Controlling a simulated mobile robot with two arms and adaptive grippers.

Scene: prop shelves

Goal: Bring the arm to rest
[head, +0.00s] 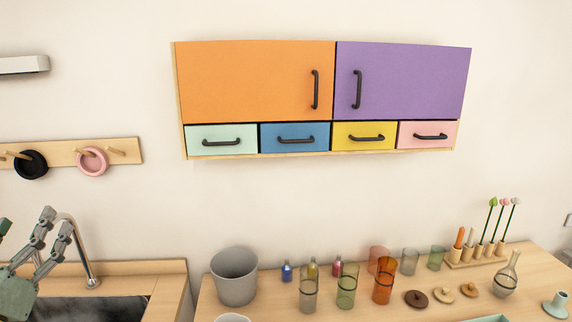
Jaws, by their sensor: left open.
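My left gripper (54,228) shows at the lower left edge of the head view. Its grey-green fingers point up and are apart, with nothing between them. It is in front of the sink (95,308) and just left of the curved metal faucet (85,255). The rest of the left arm is cut off by the picture's edge. My right gripper does not show.
A wall cabinet (255,80) with orange and purple doors and coloured drawers is shut. A peg rail (128,150) holds a black and a pink ring. The wooden counter (262,306) carries a grey bin (234,276), several glasses, small bottles, lids and a flask (507,278).

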